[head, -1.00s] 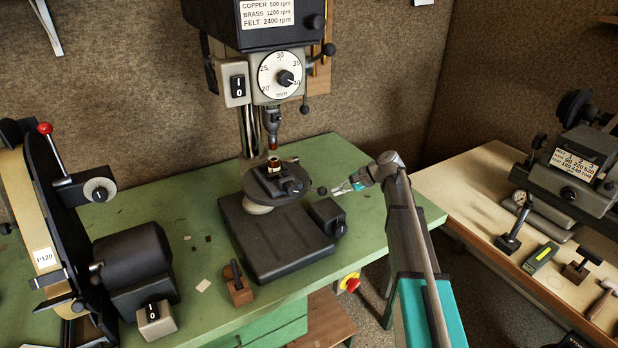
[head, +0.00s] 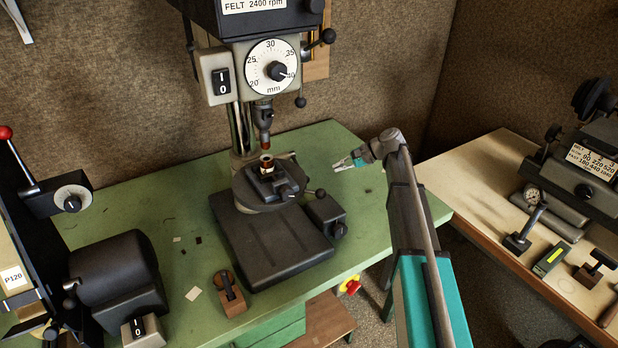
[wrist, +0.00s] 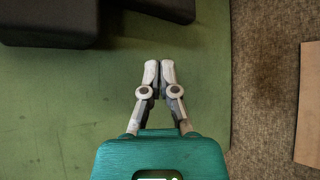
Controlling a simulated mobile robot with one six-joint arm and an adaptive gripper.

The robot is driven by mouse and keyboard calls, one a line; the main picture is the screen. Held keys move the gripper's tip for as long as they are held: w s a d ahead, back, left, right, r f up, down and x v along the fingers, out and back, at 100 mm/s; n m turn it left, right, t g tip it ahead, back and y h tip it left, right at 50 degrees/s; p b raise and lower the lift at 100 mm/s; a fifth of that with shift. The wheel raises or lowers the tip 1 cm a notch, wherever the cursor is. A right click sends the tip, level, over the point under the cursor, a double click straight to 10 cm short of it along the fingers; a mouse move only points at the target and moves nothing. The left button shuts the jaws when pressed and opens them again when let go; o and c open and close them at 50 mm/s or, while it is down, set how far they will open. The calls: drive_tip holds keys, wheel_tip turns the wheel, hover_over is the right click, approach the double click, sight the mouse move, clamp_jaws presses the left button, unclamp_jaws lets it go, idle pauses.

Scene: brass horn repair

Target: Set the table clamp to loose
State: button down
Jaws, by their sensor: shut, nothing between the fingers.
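The drill press has a round dark work table (head: 246,192) on its column, with a small vise (head: 272,183) on top. A short lever with a black ball end (head: 319,193) sticks out to the right of the round table; it looks like the table clamp, but I see no label and cannot tell its setting. My gripper (head: 336,167) is shut and empty. It is above and right of the ball end in the head view, apart from it. In the wrist view my gripper's fingertips (wrist: 159,72) meet over green bench top, and the lever cannot be made out.
The dark press base (head: 270,245) and a dark box with a knob (head: 325,217) sit below the lever. A belt grinder (head: 118,275) stands at left. A small wooden block with a handle (head: 229,298) lies in front. Green bench (head: 365,215) is bare at right.

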drive_tip(key=shift+a, duration=0.15)
drive_tip(key=b+x, duration=0.6)
drive_tip(key=x, duration=0.4)
drive_tip(key=shift+s+a+r+p, duration=0.1)
drive_tip(key=shift+s+r+p, duration=1.2)
drive_tip(key=shift+s+p, duration=0.3)
